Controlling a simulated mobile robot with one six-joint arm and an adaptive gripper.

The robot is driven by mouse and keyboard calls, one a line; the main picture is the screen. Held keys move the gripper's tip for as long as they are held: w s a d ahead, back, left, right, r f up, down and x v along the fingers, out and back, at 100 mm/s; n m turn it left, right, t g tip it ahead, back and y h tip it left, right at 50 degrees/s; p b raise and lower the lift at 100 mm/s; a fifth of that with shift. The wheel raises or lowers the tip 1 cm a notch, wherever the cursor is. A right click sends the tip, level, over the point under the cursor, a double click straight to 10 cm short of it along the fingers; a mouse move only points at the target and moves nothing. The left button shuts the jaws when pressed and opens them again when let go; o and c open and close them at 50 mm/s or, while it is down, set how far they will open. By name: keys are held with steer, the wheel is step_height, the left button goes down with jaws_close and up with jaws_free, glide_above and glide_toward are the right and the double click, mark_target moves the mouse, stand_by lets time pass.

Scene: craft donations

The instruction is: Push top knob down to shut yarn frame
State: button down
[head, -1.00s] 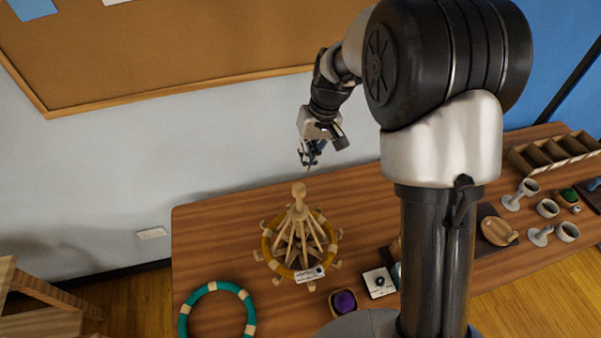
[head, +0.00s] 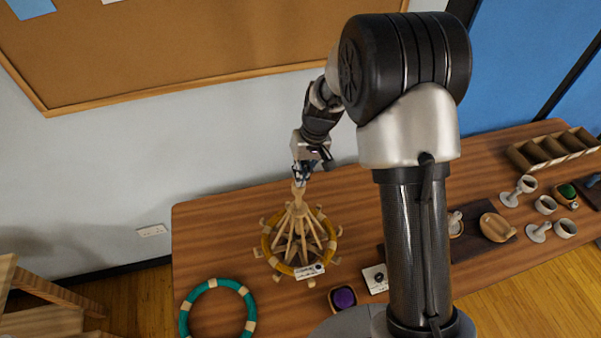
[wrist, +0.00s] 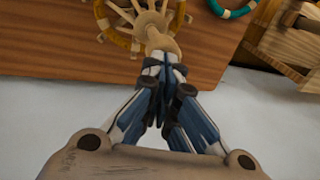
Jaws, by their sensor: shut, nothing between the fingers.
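The wooden yarn frame (head: 298,236) stands on the table in the head view, with slanted spokes rising to a central post and a yellow ring around its lower part. Its top knob (wrist: 160,42) shows in the wrist view right at my fingertips. My gripper (head: 299,181) is shut and empty, pointing down at the knob in the head view. The closed fingertips (wrist: 163,62) are at or just above the knob; I cannot tell whether they touch. The fingers partly hide the knob in the head view.
A teal ring (head: 245,292) lies at the table's front left. A purple yarn bowl (head: 343,298) and a white card (head: 375,279) are right of the frame. Cups (head: 526,184) and a compartment rack (head: 552,149) stand farther right. A corkboard (head: 200,45) hangs on the wall behind.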

step_height(320, 180, down, 4)
steer(key=b, duration=0.3)
steer(key=shift+f, duration=0.15)
steer(key=shift+s, duration=0.2)
step_height(320, 180, up, 14)
steer(key=d+p, duration=0.2)
steer(key=d, duration=0.1)
steer(key=s+d+t+b, duration=0.2)
steer(key=s+d+b, duration=0.2)
steer(key=s+b, duration=0.8)
steer(key=s+d+f+m+t+h+b, duration=0.1)
steer(key=s+d+f+b, duration=0.1)
steer(key=s+f+b, duration=0.3)
steer(key=s+d+f+m+t+h+b, duration=0.1)
steer(key=s+f+b, duration=0.5)
steer(key=s, duration=0.5)
steer(key=shift+d+t+b, duration=0.3)
steer(key=shift+d+b, duration=0.05)
steer(key=shift+b, duration=0.05)
